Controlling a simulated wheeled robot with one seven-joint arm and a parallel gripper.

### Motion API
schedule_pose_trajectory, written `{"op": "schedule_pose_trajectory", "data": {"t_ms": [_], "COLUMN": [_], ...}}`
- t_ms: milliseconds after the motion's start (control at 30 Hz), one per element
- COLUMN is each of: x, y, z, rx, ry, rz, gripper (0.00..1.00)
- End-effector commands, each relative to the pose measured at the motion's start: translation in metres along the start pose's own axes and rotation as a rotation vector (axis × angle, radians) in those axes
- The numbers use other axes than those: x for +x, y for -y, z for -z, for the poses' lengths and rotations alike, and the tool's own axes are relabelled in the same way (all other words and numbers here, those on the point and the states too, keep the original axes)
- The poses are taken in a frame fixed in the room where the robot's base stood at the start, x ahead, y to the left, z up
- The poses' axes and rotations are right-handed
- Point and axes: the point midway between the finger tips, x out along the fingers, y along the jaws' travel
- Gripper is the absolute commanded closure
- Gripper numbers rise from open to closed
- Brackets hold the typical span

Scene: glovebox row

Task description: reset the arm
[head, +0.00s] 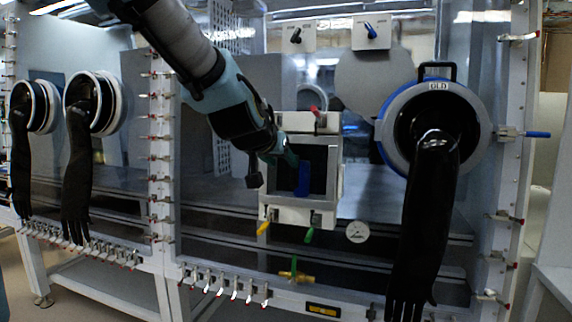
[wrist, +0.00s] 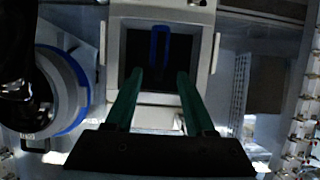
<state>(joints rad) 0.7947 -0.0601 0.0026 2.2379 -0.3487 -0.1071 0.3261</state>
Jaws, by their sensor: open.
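My arm reaches in from the top of the head view. My gripper (head: 291,158) is at the upper left part of a white-framed square chamber opening (head: 328,215). In the wrist view my gripper (wrist: 160,73) has two green fingers spread apart, with nothing held between them. A blue upright piece (head: 303,179) shows in the dark opening, just below my gripper. In the wrist view the blue piece (wrist: 160,45) lies beyond the fingertips, in line with the gap. I cannot tell how far away it is.
A blue-ringed glove port (head: 387,128) with a hanging black glove (head: 425,220) stands to the right. Two more ports with black gloves (head: 78,185) are at the left. Red, yellow and green (head: 309,236) handles surround the chamber.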

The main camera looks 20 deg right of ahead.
Motion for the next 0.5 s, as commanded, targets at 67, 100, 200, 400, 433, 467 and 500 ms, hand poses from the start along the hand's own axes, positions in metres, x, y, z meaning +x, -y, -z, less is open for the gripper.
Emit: {"op": "schedule_pose_trajectory", "data": {"t_ms": [67, 100, 200, 400, 433, 467, 500], "x": [-0.007, -0.008, -0.01, -0.008, -0.008, -0.009, -0.011], "y": [0.0, 0.0, 0.0, 0.029, 0.04, 0.051, 0.069], "z": [0.001, 0.0, 0.0, -0.028, -0.039, -0.051, -0.07], "rx": [0.0, 0.0, 0.0, -0.03, -0.043, -0.059, -0.084], "ry": [0.0, 0.0, 0.0, 0.078, 0.109, 0.143, 0.197], "rz": [0.0, 0.0, 0.0, 0.04, 0.053, 0.07, 0.094], "gripper": [0.45, 0.45, 0.45, 0.45, 0.45, 0.45, 0.45]}}
